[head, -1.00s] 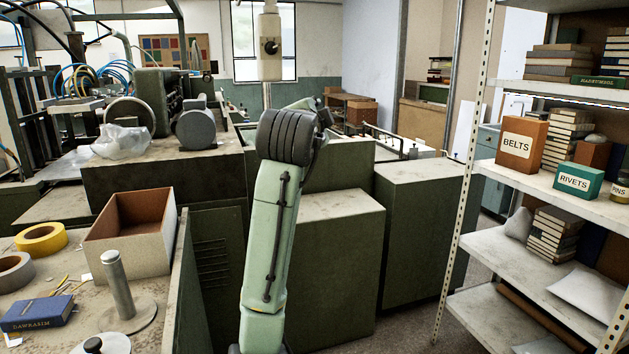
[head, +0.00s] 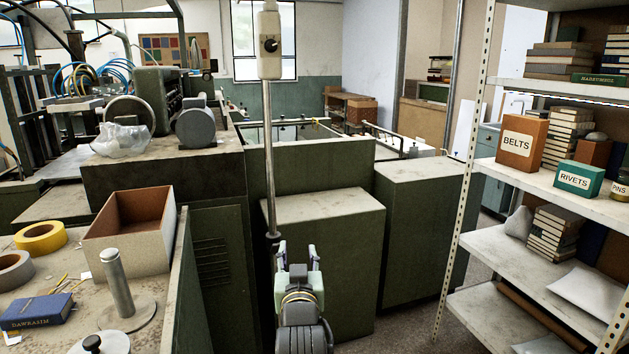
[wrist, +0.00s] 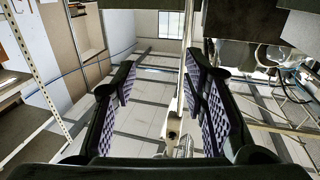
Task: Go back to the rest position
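My gripper (head: 297,254) is low in the middle of the head view, in front of the green cabinets. Its two fingers point away from me and stand apart. In the wrist view the dark, textured finger pads of my gripper (wrist: 160,68) are spread with nothing held between them.
A grey pole with a switch box (head: 270,45) rises close to my gripper. Green cabinets (head: 322,210) stand ahead. A bench with an open box (head: 145,255) is at left. A metal shelf (head: 535,179) with boxes and books is at right.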

